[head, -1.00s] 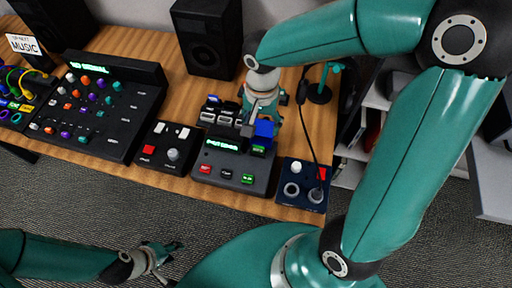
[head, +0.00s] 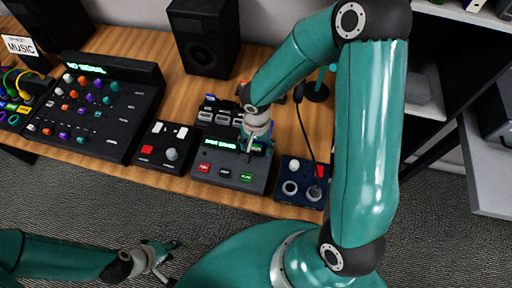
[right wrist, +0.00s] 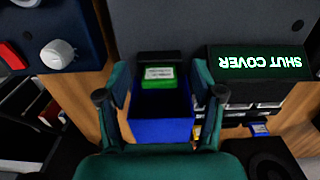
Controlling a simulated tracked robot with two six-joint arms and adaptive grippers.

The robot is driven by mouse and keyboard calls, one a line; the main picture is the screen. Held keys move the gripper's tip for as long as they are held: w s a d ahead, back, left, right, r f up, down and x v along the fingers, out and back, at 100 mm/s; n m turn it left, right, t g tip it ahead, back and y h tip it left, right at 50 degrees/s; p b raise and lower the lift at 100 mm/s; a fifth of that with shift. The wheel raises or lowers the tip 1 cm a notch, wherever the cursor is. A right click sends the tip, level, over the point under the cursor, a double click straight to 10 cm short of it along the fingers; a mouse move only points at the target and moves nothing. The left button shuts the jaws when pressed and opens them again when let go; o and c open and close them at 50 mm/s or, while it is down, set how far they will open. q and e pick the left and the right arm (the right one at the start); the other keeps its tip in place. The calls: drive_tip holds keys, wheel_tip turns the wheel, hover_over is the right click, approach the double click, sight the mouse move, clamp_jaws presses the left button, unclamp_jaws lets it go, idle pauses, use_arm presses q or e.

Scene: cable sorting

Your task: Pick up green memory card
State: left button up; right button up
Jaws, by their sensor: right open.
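The green memory card (right wrist: 160,73) has a pale label and sits in a dark slot at the far end of a blue open piece (right wrist: 160,128), in the right wrist view. My right gripper (right wrist: 161,92) is open, with one finger on each side of the card and the blue piece, not closed on either. In the head view my right gripper (head: 252,148) is over the right part of the dark device (head: 228,175) and mostly hides the card and blue piece. My left gripper (head: 170,262) looks open and empty over the floor, away from the table.
A lit display (right wrist: 262,65) reads SHUT COVER, upside down, beside the right finger. A navy box (head: 290,170) with knobs stands right of the device, with a black cable. A small control box (head: 165,145) and a large mixer (head: 92,105) stand to the left.

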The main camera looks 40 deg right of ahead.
drive_tip(key=c, duration=0.9)
drive_tip(key=shift+c, duration=0.2)
drive_tip(key=shift+r, duration=0.1)
